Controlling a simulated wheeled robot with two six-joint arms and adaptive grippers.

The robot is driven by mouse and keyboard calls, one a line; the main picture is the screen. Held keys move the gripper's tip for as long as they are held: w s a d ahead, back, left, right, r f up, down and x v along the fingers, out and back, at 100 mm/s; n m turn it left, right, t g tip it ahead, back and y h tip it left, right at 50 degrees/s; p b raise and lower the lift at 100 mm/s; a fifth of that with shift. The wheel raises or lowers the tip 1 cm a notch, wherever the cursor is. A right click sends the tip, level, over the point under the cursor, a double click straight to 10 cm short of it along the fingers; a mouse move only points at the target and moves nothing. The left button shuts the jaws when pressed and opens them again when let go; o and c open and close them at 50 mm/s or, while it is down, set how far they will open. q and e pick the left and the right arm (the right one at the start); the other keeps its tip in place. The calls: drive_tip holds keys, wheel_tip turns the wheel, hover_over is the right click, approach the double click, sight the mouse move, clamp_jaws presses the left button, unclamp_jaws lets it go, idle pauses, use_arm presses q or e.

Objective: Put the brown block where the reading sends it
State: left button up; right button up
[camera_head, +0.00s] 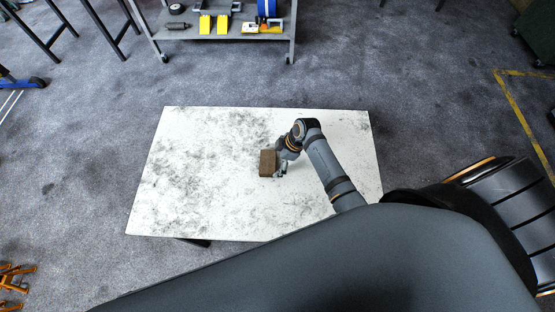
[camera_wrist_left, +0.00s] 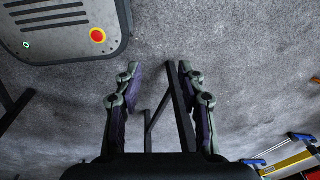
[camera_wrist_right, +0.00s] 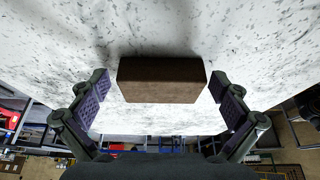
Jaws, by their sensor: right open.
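The brown block (camera_head: 267,163) is on the white, dark-speckled table (camera_head: 190,190), near its middle. My right gripper (camera_head: 281,165) is at the block's right side in the head view. In the right wrist view, the block (camera_wrist_right: 160,82) lies between the two open fingers of the right gripper (camera_wrist_right: 161,88), with a small gap on the left and a very narrow one on the right. I cannot tell whether a finger touches it. My left gripper (camera_wrist_left: 158,70) is open and empty above the grey floor. It is not seen in the head view. No reading can be made out.
A grey shelf trolley (camera_head: 225,33) stands behind the table, holding yellow ramps (camera_head: 206,25) and a blue item (camera_head: 267,9). Orange metal stands (camera_head: 12,277) are at the lower left. Dark legs (camera_wrist_left: 182,110) stand near my left gripper. The table's left part is clear.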

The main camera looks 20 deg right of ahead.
drive_tip(key=shift+d+r, duration=0.15)
drive_tip(key=shift+r, duration=0.25)
use_arm(q)
drive_tip(key=shift+w+f+b, duration=0.3)
drive_tip(key=shift+w+b, duration=0.05)
drive_tip(key=shift+w, duration=0.05)
use_arm(e)
drive_tip(key=v, duration=1.1)
drive_tip(key=shift+r, duration=0.2)
use_arm(q)
drive_tip(key=shift+s, duration=0.1)
use_arm(e)
drive_tip(key=shift+s+d, duration=0.1)
drive_tip(key=shift+d, duration=0.05)
